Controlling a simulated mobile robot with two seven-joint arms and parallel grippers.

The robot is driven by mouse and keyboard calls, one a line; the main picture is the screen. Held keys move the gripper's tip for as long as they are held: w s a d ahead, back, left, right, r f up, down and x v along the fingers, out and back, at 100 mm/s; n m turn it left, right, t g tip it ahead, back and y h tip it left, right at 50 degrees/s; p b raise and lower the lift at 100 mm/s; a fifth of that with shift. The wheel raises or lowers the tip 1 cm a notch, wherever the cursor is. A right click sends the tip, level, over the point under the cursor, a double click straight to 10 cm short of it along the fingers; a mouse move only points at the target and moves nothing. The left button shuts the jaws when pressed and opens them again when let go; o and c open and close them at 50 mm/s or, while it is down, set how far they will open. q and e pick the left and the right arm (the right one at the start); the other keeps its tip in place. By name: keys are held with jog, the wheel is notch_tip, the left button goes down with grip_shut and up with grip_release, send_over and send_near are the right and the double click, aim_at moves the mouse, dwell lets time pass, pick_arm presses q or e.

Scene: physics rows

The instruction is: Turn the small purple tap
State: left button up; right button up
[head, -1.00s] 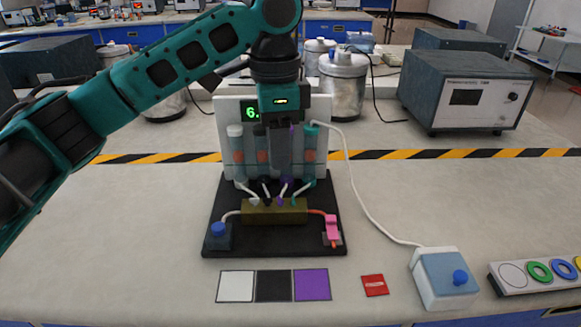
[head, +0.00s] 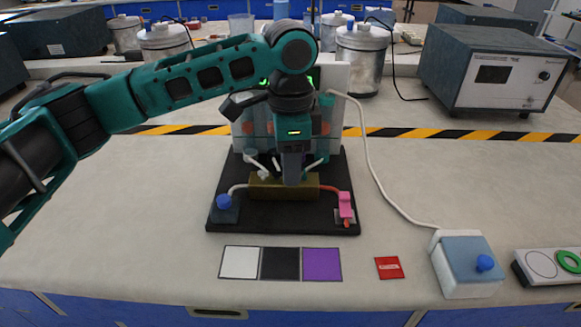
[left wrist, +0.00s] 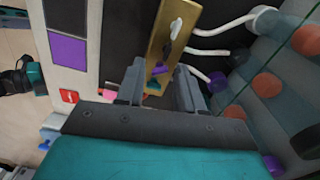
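I cannot tell whether a finger touches a tap. In the head view the left gripper (head: 292,182) points down at the brass block (head: 265,192) and hides the purple tap.
The block stands on a black base (head: 285,218) with a blue knob (head: 224,202) and a pink clip (head: 345,204). White, black and purple squares (head: 322,264) lie in front. A red card (head: 389,268) and a blue-buttoned box (head: 466,270) are at right.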

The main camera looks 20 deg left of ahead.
pick_arm(q)
jog(key=shift+f, duration=0.2)
grip_shut()
jog(key=p, duration=0.3)
jog(key=shift+r+m, duration=0.25)
jog(key=shift+m, duration=0.15)
jog(key=shift+f+m+p, duration=0.2)
jog(key=shift+m+p, duration=0.1)
jog(key=shift+p, duration=0.15)
grip_release()
